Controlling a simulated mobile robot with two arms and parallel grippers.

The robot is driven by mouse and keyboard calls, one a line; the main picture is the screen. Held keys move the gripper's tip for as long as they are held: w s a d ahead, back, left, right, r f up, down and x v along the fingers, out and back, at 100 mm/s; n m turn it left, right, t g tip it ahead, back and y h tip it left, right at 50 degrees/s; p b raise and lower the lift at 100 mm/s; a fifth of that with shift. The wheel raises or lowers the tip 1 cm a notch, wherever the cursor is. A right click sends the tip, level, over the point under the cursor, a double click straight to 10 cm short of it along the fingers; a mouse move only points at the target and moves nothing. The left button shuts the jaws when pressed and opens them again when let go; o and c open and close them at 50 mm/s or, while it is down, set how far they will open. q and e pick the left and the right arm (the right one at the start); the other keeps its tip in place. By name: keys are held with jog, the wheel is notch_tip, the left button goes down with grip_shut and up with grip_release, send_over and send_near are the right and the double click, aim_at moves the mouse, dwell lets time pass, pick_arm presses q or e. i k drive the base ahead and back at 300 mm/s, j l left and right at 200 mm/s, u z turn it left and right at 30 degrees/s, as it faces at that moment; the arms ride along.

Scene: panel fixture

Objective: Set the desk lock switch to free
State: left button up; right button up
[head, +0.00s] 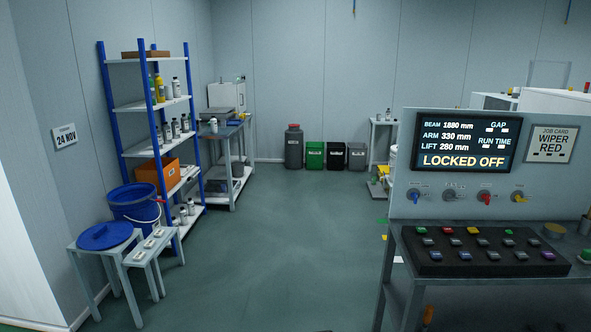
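The control desk (397,290) stands at the right of the head view with an upright panel (400,172). Its screen (467,142) reads "LOCKED OFF" in yellow, below beam 1880 mm, arm 330 mm and lift 280 mm. Under the screen is a row of rotary switches: a bluish one (414,195) at the left, a grey one (450,195), a red one (485,197) and a yellow one (518,197). Their labels are too small to read, so I cannot tell which is the desk lock switch. Neither of my grippers is in view.
A black pad of coloured buttons (480,262) lies on the desk top. A job card (552,144) reads "WIPER RED". A blue-post shelf (150,105), stools (105,250) and a blue bucket (135,205) stand left. Several bins (315,155) line the back wall. The middle floor is clear.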

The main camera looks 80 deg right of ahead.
aim_at(518, 198)
jog(key=z, duration=4.15)
